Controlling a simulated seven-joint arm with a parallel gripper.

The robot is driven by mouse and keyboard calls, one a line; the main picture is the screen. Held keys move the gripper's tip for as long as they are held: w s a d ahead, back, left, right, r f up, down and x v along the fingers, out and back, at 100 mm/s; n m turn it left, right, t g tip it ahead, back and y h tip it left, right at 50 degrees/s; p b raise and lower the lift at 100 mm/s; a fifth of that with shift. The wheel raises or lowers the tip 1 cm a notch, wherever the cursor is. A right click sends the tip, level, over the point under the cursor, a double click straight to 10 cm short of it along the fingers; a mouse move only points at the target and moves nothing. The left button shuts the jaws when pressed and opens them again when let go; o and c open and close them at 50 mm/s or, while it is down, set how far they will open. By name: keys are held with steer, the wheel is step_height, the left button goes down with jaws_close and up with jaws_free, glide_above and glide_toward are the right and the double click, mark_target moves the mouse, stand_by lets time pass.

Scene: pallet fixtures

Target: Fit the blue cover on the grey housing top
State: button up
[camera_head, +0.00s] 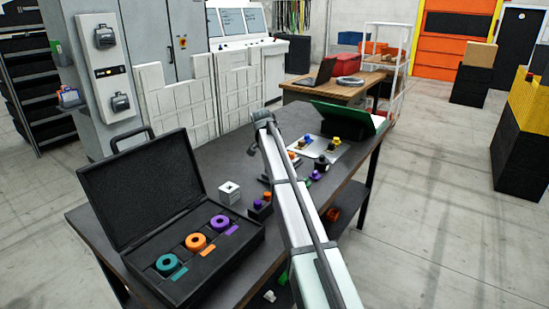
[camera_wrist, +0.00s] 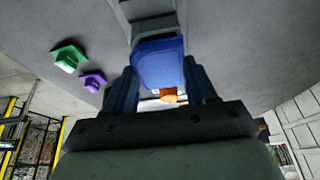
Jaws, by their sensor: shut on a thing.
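The blue cover (camera_wrist: 158,64) is held between the two fingers of my gripper (camera_wrist: 161,82) in the wrist view. It looks like a smooth box-like piece. A grey stepped part (camera_wrist: 148,12) shows just beyond the cover at the top of that view; it may be the grey housing, but only a piece of it is visible. I cannot tell whether the cover touches it. In the head view my arm crosses the table, and I cannot make out the gripper or the cover. A pale block with a hole (camera_head: 229,192) stands on the table there.
An open black case (camera_head: 150,277) with teal, orange and purple rings lies at the table's near left. Green (camera_wrist: 68,57) and purple (camera_wrist: 93,81) pieces show in the wrist view.

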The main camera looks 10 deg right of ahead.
steer(key=shift+f, duration=0.3)
stand_by(0.5)
steer(key=o, duration=1.1)
steer(key=shift+c, duration=1.1)
steer(key=shift+r, duration=0.15)
steer(key=shift+r, duration=3.9)
